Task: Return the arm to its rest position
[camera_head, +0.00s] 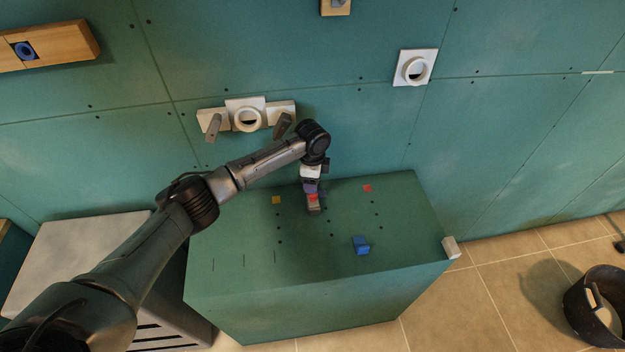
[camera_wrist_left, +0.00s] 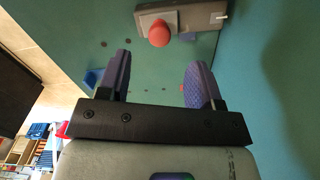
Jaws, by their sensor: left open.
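My left arm reaches in from the left over the green box (camera_head: 330,285). My left gripper (camera_head: 311,188) points down near the box's back edge, close to a small grey block with a red knob (camera_head: 313,206). In the left wrist view the two purple fingers of my left gripper (camera_wrist_left: 160,72) stand wide apart with nothing between them. The grey block with its round red knob (camera_wrist_left: 159,34) lies beyond the fingertips there, apart from them. My right gripper is not in view.
A blue block (camera_head: 361,246) sits on the box's right half; orange (camera_head: 276,200) and red (camera_head: 367,188) patches mark its top. A white ring fixture (camera_head: 247,119) with grey handles is on the green wall close to my arm. A black bucket (camera_head: 597,305) stands at right.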

